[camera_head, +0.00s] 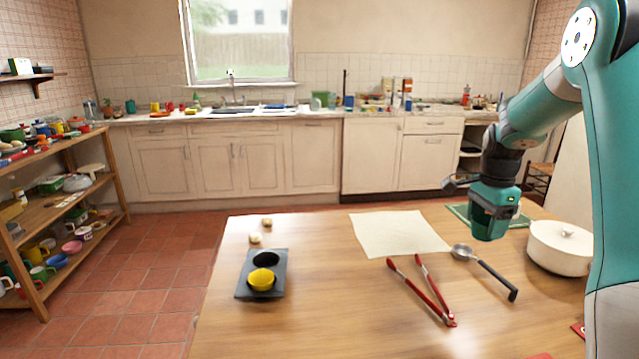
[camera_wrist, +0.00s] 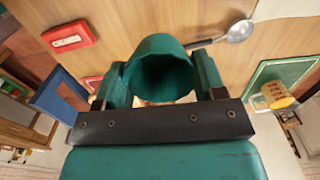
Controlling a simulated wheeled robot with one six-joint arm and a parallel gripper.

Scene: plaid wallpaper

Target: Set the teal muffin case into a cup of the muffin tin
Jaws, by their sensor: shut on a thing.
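My gripper (camera_head: 494,208) is at the right of the head view, above the table. It is shut on the teal muffin case (camera_wrist: 160,62), whose open round mouth shows between the fingers in the wrist view. In the head view the case is hard to tell from my teal gripper. The dark grey muffin tin (camera_head: 243,287) lies on the left part of the table, well apart from my gripper. Its near cup holds a yellow muffin case (camera_head: 262,280). Its far cup (camera_head: 266,259) looks empty.
Red tongs (camera_head: 420,290), a ladle (camera_head: 485,270) and a cream cloth (camera_head: 398,234) lie between my gripper and the tin. A white lidded pot (camera_head: 558,250) stands at the right. Two small pale pieces (camera_head: 256,239) lie behind the tin. A green board (camera_head: 459,212) is behind my gripper.

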